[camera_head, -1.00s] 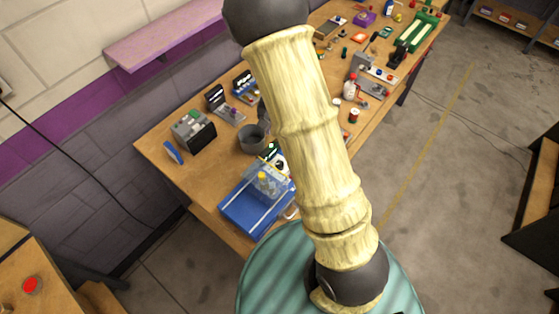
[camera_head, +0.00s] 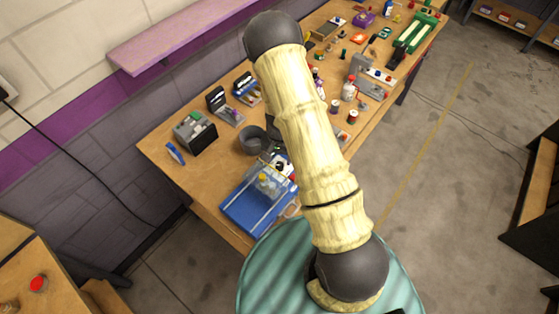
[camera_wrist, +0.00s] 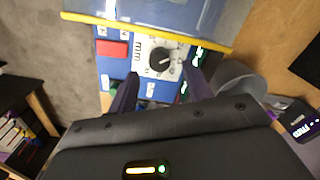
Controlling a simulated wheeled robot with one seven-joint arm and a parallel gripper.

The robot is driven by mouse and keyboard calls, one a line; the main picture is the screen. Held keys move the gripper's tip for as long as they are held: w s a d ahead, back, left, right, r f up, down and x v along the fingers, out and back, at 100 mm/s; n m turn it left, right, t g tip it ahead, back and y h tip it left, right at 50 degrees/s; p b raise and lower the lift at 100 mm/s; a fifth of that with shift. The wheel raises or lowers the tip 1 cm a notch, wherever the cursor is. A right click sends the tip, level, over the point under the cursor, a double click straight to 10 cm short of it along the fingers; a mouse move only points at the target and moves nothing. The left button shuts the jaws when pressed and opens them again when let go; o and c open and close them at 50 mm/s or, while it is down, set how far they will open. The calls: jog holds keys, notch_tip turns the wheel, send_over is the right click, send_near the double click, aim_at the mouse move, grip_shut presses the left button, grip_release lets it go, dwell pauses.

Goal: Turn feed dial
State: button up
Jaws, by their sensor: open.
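The feed dial (camera_wrist: 162,60) is a black knob with a white pointer mark on a white scale plate, seen in the wrist view. It sits on the blue panel (camera_wrist: 114,70) of a machine. In the head view the blue machine (camera_head: 245,213) with its clear cover stands at the near end of the workbench. My gripper (camera_wrist: 160,84) is open, its two dark fingers apart on either side below the dial in the wrist view. I cannot tell whether the fingers touch the panel. The head view does not show the gripper clearly.
A red button (camera_wrist: 112,48) is left of the dial. The clear cover (camera_wrist: 165,10) with a yellow edge bar (camera_wrist: 140,28) lies just above it. A grey round pot (camera_head: 252,139) stands close to the machine. Several other devices fill the workbench (camera_head: 160,143).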

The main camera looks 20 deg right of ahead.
aim_at(279, 165)
jog(key=shift+f+p, duration=0.35)
jog(key=shift+f, duration=1.45)
jog(key=c, duration=1)
jog(key=shift+m, duration=0.4)
jog(key=m+b, duration=0.1)
jog(key=m, duration=0.1)
jog(key=shift+m, duration=0.3)
jog(key=shift+m+b, duration=0.6)
jog(key=shift+m, duration=1.6)
